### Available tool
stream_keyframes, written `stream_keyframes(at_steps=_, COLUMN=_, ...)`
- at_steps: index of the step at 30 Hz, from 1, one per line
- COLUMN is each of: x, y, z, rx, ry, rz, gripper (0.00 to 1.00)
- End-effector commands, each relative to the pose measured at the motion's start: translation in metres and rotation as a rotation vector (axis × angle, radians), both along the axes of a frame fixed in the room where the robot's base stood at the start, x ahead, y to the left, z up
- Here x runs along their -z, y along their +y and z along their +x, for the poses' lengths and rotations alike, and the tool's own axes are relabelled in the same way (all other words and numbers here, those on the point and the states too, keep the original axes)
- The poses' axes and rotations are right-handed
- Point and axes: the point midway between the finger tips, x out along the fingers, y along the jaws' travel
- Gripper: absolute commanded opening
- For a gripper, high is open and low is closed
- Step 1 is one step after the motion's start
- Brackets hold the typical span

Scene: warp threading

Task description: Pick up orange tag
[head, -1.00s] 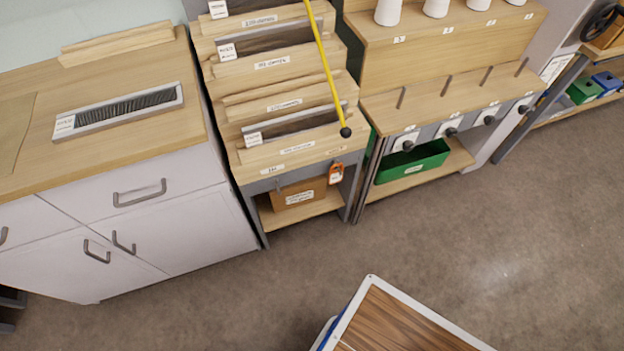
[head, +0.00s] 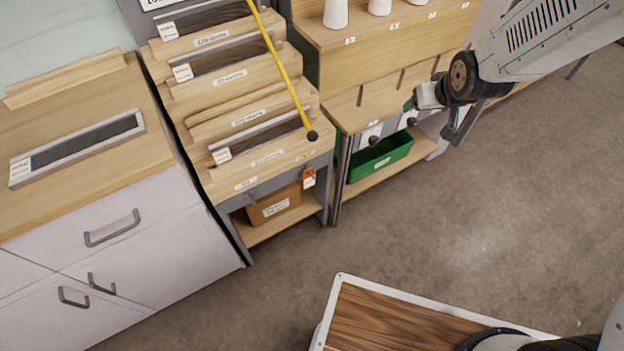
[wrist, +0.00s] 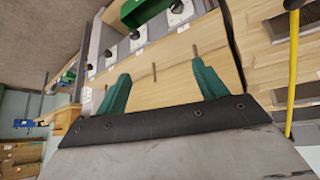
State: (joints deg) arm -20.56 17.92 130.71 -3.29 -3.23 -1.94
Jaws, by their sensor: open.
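The orange tag (head: 309,177) hangs at the front of the stepped reed rack, just below its lowest wooden step and above the lower shelf. It has a white label on it. I cannot make it out in the wrist view. My gripper (head: 432,120) is to the right of the tag in the head view, in front of the cone stand. In the wrist view its two green fingers (wrist: 160,85) are spread apart with nothing between them, facing the stand's wooden surface and pegs.
The stepped rack (head: 245,185) holds several reeds, with a yellow rod (head: 285,75) slanting across it. A cardboard box (head: 274,205) sits on its lower shelf. A green bin (head: 381,158) stands under the cone stand. Floor in front is clear.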

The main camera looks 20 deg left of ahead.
Motion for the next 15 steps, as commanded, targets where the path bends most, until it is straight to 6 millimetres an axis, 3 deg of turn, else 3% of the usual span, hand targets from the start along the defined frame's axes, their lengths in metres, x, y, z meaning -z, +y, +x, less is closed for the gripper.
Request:
stream_keyframes(at_steps=1, x=0.027, y=0.018, z=0.006, rx=-0.024, ry=-0.013, rz=0.008, gripper=0.71)
stream_keyframes(at_steps=7, x=0.116, y=0.085, z=0.016, rx=-0.141, ry=-0.116, rz=0.071, gripper=0.71)
stream_keyframes(at_steps=11, x=0.177, y=0.123, z=0.004, rx=-0.215, ry=-0.175, rz=0.120, gripper=0.71)
stream_keyframes(at_steps=15, x=0.242, y=0.155, z=-0.023, rx=-0.290, ry=-0.238, rz=0.182, gripper=0.71)
